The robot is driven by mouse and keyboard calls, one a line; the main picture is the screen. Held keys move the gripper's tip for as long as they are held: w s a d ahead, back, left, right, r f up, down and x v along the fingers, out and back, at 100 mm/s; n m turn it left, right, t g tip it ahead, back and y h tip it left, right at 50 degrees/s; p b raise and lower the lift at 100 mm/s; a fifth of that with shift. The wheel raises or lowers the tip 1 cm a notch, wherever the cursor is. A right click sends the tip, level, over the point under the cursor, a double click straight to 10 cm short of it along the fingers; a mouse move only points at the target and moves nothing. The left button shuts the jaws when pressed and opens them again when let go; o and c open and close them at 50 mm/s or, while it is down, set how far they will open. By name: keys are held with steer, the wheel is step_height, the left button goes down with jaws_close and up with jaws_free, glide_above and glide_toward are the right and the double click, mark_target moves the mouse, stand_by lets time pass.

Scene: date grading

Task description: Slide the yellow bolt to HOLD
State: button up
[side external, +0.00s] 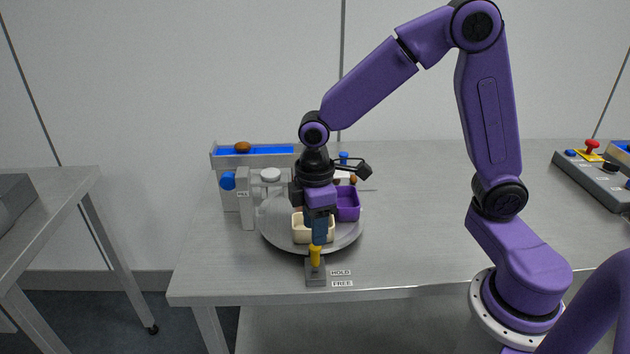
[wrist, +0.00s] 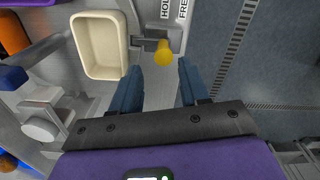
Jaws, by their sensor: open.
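The yellow bolt (side external: 315,256) stands upright from a small grey block (side external: 315,278) at the table's front edge. Its rounded yellow knob (wrist: 163,52) also shows in the wrist view. HOLD (side external: 341,272) and FREE (side external: 342,283) labels lie to the right of the block, HOLD farther from the edge. I cannot tell exactly which label the bolt lines up with. My gripper (side external: 319,240) points down just above the knob. In the wrist view its blue fingers (wrist: 159,68) are apart and empty, with the knob just beyond the tips, between their lines.
A round grey turntable (side external: 275,236) behind the bolt carries a cream bowl (side external: 300,230) and a purple bowl (side external: 348,205), close to my gripper. A grey fixture with a blue knob (side external: 228,181) stands left. A control box (side external: 590,178) sits far right. The table's right-centre is clear.

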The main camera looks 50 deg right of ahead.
step_height(320, 180, up, 10)
steer(key=shift+r, duration=0.25)
stand_by(0.3)
steer(key=s+d+f, duration=0.2)
steer(key=s, duration=0.8)
steer(key=s+d+f, duration=0.3)
steer(key=s, duration=0.7)
steer(key=shift+s+d+f+n, duration=0.15)
steer(key=shift+d+f+n, duration=0.1)
steer(key=shift+n, duration=0.05)
stand_by(0.5)
